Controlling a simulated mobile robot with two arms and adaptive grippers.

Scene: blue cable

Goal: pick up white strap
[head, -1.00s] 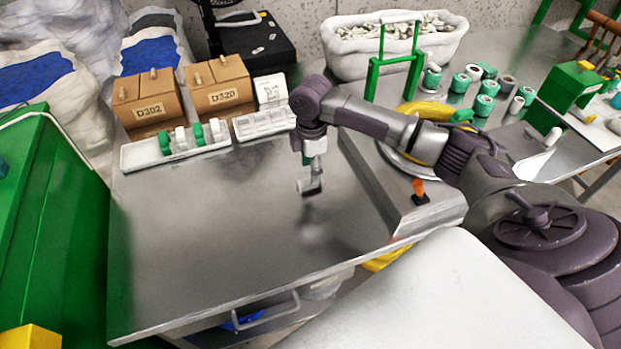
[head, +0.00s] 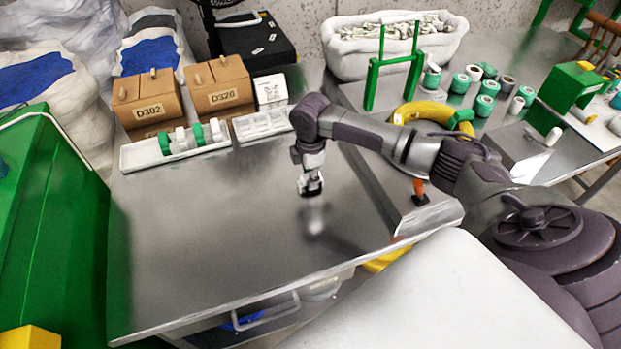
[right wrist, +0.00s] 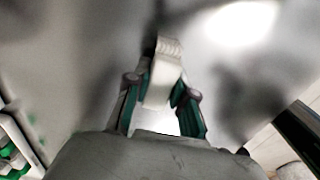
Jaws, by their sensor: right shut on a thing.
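My right gripper (head: 310,189) is above the bare metal table top, pointing down. In the right wrist view its two fingers (right wrist: 162,90) are closed on a white strap (right wrist: 161,66), whose ribbed end sticks out past the fingertips. In the head view the strap is too small and too hidden by the gripper to make out clearly. My left gripper is not in view.
A white tray (head: 133,157) with green and white pieces and a second white tray (head: 263,123) stand at the table's back edge, before two cardboard boxes (head: 146,101). The table top (head: 215,235) is clear. A yellow cable coil (head: 433,111) lies at right.

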